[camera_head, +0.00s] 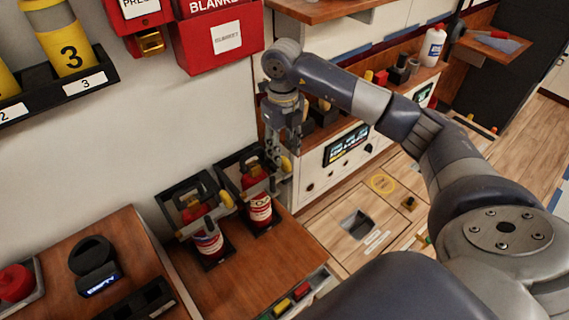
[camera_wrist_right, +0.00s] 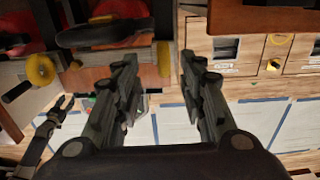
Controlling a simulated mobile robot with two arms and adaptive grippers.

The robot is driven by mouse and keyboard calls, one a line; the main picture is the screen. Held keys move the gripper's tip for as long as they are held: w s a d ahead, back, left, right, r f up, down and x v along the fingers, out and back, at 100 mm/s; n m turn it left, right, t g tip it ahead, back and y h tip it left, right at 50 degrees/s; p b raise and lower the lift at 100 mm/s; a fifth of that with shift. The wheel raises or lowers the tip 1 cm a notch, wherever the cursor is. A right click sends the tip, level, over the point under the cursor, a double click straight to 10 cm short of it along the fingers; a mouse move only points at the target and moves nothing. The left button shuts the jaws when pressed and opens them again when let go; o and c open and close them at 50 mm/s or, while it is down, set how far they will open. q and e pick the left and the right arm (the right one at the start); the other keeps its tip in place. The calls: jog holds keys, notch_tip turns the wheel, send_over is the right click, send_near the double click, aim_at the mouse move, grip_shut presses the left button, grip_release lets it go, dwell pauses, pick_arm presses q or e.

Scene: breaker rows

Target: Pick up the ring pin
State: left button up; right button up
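Two red fire extinguishers stand in black holders, the left one (camera_head: 208,242) and the right one (camera_head: 259,208). Each has a yellow round piece near its top, which looks like a ring pin: the left one (camera_head: 226,199) and the right one (camera_head: 286,164). My right gripper (camera_head: 289,143) points down, close above and beside the right yellow piece. In the right wrist view my gripper (camera_wrist_right: 159,57) is open, and a yellow round piece (camera_wrist_right: 163,58) shows between its fingertips. Another yellow disc (camera_wrist_right: 40,69) lies farther left. Contact cannot be told.
A red blanket box (camera_head: 222,40) hangs on the wall above. A wooden counter (camera_head: 250,275) carries the extinguishers. A cabinet with a display (camera_head: 347,145) stands just right of my gripper. A black speaker-like device (camera_head: 93,264) stands at lower left.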

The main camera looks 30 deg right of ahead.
aim_at(285, 159)
jog(key=f, duration=0.1)
jog(key=f+p, duration=0.1)
jog(key=f, duration=0.2)
jog(key=shift+d+f+p, duration=0.3)
jog(key=shift+f+p, duration=0.05)
jog(key=shift+f, duration=0.05)
jog(key=shift+w+f, duration=0.1)
jog(key=shift+f, duration=0.35)
jog(key=shift+c, duration=0.4)
grip_shut()
